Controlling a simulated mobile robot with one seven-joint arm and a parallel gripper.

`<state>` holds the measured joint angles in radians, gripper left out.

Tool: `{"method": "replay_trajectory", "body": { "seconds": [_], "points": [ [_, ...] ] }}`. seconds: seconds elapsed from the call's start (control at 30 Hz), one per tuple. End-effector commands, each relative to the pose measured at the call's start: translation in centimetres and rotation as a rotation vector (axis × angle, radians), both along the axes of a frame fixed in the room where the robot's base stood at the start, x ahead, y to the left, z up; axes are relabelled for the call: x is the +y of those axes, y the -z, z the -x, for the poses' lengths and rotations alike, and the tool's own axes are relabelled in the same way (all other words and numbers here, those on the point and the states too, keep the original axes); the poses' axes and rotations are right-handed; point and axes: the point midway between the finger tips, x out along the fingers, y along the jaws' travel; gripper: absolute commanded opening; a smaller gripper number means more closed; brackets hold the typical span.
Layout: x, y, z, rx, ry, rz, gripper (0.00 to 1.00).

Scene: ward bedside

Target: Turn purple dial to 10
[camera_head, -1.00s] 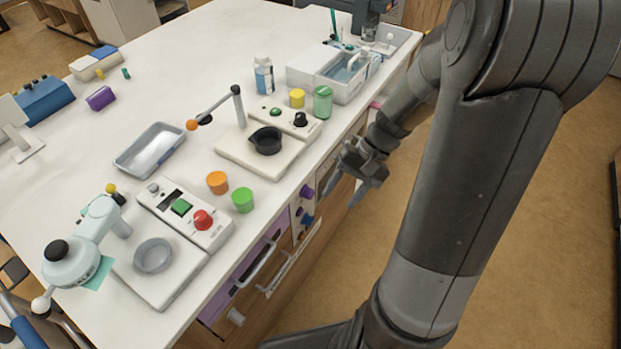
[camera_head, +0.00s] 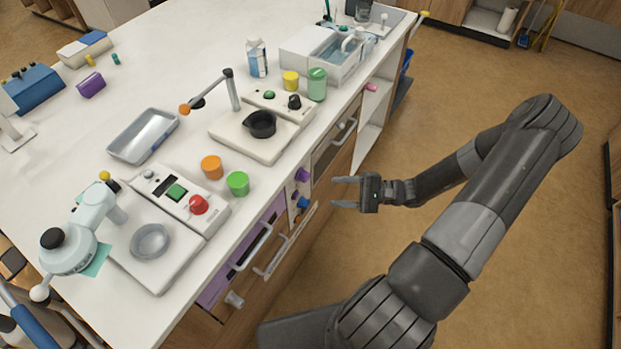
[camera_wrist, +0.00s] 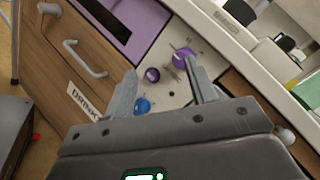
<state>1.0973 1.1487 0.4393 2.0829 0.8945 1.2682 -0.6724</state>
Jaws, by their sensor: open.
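A larger purple dial (camera_head: 303,175) sits at the top of the pale control panel on the counter's front. In the wrist view this purple dial (camera_wrist: 183,58) is close to the right fingertip, and its scale is too small to read. A smaller purple knob (camera_wrist: 152,75) lies below it, between the fingers in the picture. A blue knob (camera_wrist: 142,106) is lower, near the left finger. My gripper (camera_head: 345,192) is open and empty, out in front of the panel with its fingers pointing at it. A gap shows between fingertips and dials in the head view.
A purple compartment (camera_head: 213,290) and a handled drawer (camera_head: 275,262) are left of the panel. A handled appliance front (camera_head: 335,140) is to its right. Cups, scales and trays stand on the white counter (camera_head: 160,95). The floor (camera_head: 400,265) beside the counter is clear.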

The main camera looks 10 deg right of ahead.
Motion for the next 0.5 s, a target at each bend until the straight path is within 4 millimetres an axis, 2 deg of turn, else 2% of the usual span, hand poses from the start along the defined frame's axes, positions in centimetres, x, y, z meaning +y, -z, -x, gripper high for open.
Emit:
{"method": "replay_trajectory", "body": {
  "seconds": [0.1,0.23,0.5],
  "points": [
    [-0.6,1.4,-0.5,-0.010,0.102,-0.106,0.52],
    [-1.3,2.4,-1.0,-0.024,0.185,-0.186,0.52],
    [-1.3,2.8,-1.6,-0.035,0.245,-0.239,0.52]
  ]
}}
